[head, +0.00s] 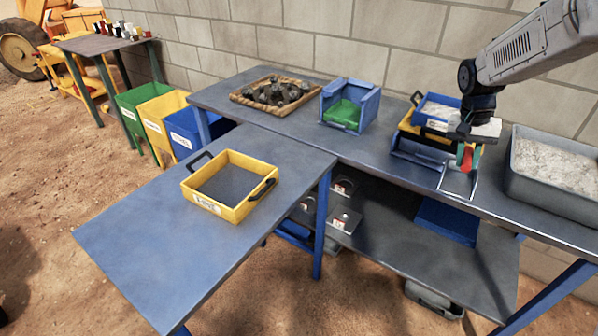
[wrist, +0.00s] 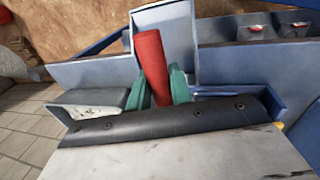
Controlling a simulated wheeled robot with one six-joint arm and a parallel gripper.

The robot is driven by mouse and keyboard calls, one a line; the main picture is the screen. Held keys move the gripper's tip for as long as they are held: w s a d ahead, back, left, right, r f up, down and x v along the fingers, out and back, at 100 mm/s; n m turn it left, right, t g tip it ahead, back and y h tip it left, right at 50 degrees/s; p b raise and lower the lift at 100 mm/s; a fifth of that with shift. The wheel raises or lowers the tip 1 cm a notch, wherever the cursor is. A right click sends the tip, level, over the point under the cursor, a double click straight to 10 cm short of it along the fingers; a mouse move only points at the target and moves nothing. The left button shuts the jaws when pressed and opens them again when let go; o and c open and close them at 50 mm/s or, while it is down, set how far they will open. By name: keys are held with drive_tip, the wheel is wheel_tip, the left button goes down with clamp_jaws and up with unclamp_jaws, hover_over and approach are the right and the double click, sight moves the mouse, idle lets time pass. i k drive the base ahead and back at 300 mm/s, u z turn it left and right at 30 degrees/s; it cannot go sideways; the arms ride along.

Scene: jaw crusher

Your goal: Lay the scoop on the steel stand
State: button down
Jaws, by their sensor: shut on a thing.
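My gripper (head: 468,158) is over the right part of the long bench. In the wrist view its green fingers (wrist: 158,88) are closed on the red handle of the scoop (wrist: 152,62). The scoop's pale grey pan (wrist: 165,22) points away from the gripper. In the head view the scoop's pan (head: 458,183) hangs low by the bench's front edge; I cannot tell whether it touches anything. A blue-grey metal holder (head: 415,152) stands just left of the scoop and may be the steel stand; its shape is partly hidden.
A blue tray of pale material (head: 438,110) sits behind my gripper. A grey bin of pale grit (head: 553,168) stands close on the right. A blue box with a green insert (head: 350,105) and a rock tray (head: 276,92) stand left. A yellow crate (head: 230,186) is on the front table.

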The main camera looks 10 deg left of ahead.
sight(282, 164)
drive_tip(key=u, duration=0.55)
drive_tip(key=i, duration=1)
drive_tip(key=u, duration=0.55)
